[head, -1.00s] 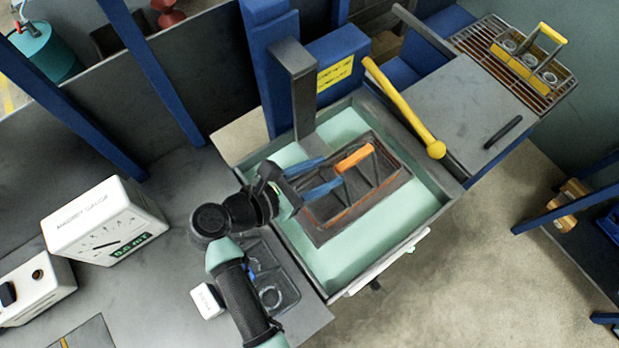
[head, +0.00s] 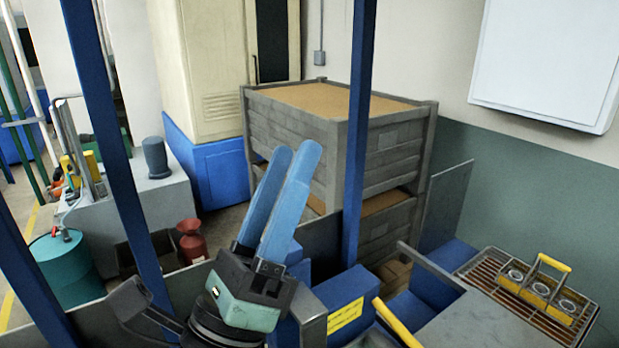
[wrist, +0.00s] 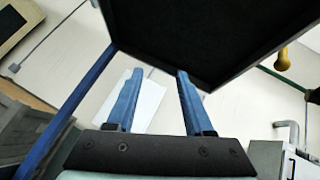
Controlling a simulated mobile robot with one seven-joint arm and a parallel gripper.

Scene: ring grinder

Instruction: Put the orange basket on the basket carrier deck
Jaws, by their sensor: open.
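My gripper (head: 296,152) is raised with its two blue fingers pointing up, empty, in the head view. In the wrist view its fingers (wrist: 159,75) are apart with nothing between them. The orange basket is not in any current view, and neither is the dark plate it sat on earlier. I cannot make out the basket carrier deck. A different basket with a yellow handle (head: 549,289) holds several rings on a wire rack (head: 480,264) at the lower right.
A blue post (head: 358,130) stands just right of my fingers. A yellow lever (head: 395,323) and a yellow-labelled blue box (head: 340,300) are at the bottom. Stacked grey crates (head: 290,135) stand behind. In the wrist view a dark panel (wrist: 215,35) hangs close over the fingers.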

